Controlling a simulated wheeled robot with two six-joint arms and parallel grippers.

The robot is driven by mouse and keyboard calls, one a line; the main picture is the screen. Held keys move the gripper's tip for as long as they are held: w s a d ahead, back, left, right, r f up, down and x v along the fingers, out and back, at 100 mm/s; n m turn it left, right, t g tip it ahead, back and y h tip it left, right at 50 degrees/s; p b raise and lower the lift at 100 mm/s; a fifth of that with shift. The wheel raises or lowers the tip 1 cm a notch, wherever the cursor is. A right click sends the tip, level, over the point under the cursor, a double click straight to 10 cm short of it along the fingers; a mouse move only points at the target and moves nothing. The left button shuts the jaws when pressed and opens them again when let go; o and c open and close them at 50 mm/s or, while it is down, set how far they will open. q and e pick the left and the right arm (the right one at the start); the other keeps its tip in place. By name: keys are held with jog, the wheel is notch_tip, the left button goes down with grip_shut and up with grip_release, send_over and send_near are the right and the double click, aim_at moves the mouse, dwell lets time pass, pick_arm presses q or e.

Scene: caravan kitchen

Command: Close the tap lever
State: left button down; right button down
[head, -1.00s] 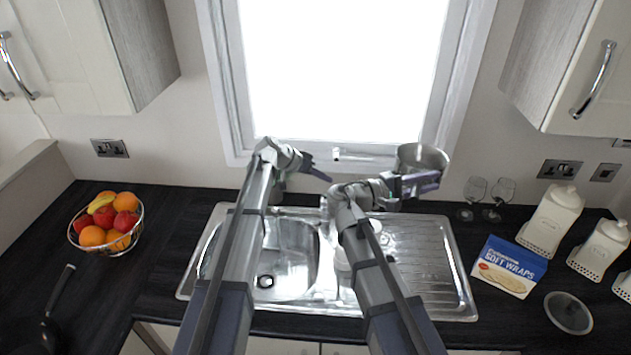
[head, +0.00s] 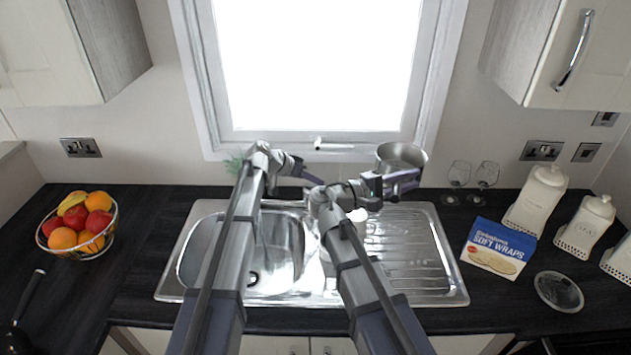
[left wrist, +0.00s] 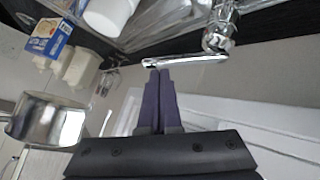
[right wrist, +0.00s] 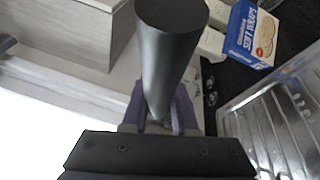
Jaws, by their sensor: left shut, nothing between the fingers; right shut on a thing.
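The chrome tap lever (left wrist: 188,62) shows in the left wrist view as a slim bar running left from the round tap body (left wrist: 220,38). My left gripper (left wrist: 158,74) is shut and empty, its fingertips close beside the lever's free end; I cannot tell if they touch. In the head view my left gripper (head: 315,180) is above the back of the sink, and my right arm hides most of the tap. My right gripper (head: 410,178) is shut on a metal pan (head: 402,155), raised above the drainer. In the right wrist view a dark tapered handle (right wrist: 170,50) rises from its fingers.
The steel sink (head: 180,265) has its bowl left and drainer right. A fruit basket (head: 80,250) stands left. Wine glasses (head: 486,177), a wraps box (head: 497,248), canisters (head: 537,200) and a clear dish (head: 558,291) stand right. The window frame (head: 320,148) is close behind my grippers.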

pick_arm(q)
jog(key=shift+s+d+f+m+t+y+b, duration=0.3)
jog(key=shift+s+d+f+t+y+b, duration=0.1)
jog(key=shift+f, duration=0.25)
jog(key=shift+s+d+f+m+t+y+b, duration=0.3)
jog(key=shift+s+d+f+y+b, duration=0.1)
jog(key=shift+f, duration=0.2)
pick_arm(e)
jog(key=shift+f, duration=0.75)
pick_arm(q)
jog(key=shift+r, duration=0.15)
pick_arm(e)
jog(key=shift+r, duration=0.15)
